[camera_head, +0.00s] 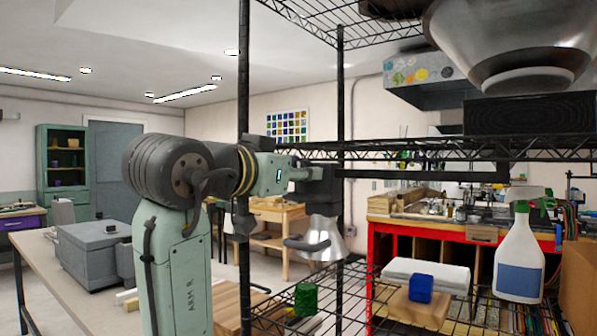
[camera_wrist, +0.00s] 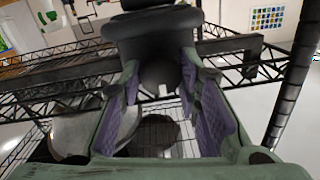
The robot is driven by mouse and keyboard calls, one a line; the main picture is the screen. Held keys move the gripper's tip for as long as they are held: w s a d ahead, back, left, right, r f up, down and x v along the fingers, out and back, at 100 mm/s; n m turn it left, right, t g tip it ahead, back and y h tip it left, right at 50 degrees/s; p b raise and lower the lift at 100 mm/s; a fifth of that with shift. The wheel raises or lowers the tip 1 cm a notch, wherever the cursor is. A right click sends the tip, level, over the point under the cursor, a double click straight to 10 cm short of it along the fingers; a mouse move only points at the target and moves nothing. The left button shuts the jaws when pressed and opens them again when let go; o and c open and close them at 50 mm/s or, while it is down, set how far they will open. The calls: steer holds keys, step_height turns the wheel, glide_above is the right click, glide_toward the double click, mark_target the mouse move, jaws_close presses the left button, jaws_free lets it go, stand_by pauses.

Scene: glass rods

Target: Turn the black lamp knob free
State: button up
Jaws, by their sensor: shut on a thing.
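The black lamp knob (camera_wrist: 158,76) sits between the purple-padded fingers of my gripper (camera_wrist: 160,88) in the wrist view, and the fingers are shut on it. In the head view my gripper (camera_head: 303,174) meets the dark lamp joint from the left, and the knob itself is hidden there. A black bar (camera_head: 425,175) runs right from the joint.
A black wire rack surrounds the lamp, with an upright post (camera_head: 244,120) close to my arm. On the lower shelf stand a green cylinder (camera_head: 306,299), a blue block (camera_head: 420,288) on wood, a folded white cloth (camera_head: 426,273) and a spray bottle (camera_head: 519,255).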

steer(key=o, duration=1.1)
steer(key=shift+o, duration=0.2)
steer(key=shift+s, duration=0.1)
steer(key=v, duration=1.2)
steer(key=shift+a, duration=0.1)
